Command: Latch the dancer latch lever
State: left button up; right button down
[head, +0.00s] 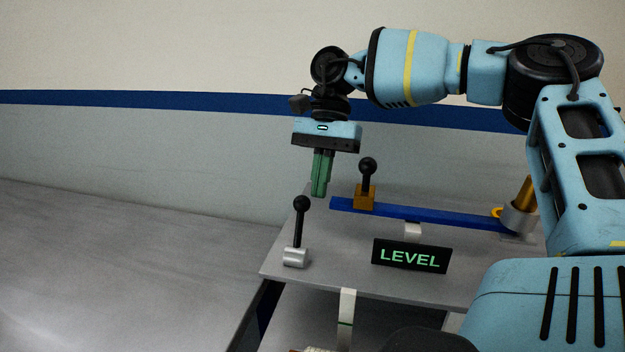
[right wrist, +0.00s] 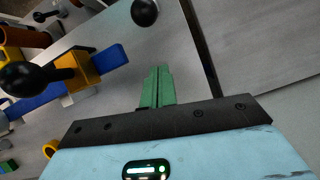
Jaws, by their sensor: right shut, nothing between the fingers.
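One lever (head: 299,225) rises from a silver base at the plate's left edge. The other lever (head: 367,178) rises from an orange block (head: 364,198) on a blue bar (head: 430,215).
A black sign reading LEVEL (head: 411,257) stands at the plate's front. A silver cylinder with a brass post (head: 520,212) stands at the blue bar's right end. The grey surface (head: 120,260) at left is bare. A white strip (head: 346,312) hangs below the plate.

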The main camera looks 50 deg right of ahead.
aim_at(299, 225)
jog(key=shift+s+a+r+p, duration=0.2)
jog(key=shift+a+r, duration=0.1)
jog(key=shift+a, duration=0.3)
jog(key=shift+s+a+r+p, duration=0.15)
jog(key=shift+a+r, duration=0.15)
jog(key=shift+a, duration=0.3)
jog(key=shift+s+a, duration=0.15)
jog(key=shift+a, duration=0.4)
pick_arm(q)
jog(key=shift+w+r, duration=0.1)
jog(key=shift+r, duration=0.55)
jog(key=shift+a, duration=0.15)
pick_arm(e)
jog(key=shift+d, duration=0.1)
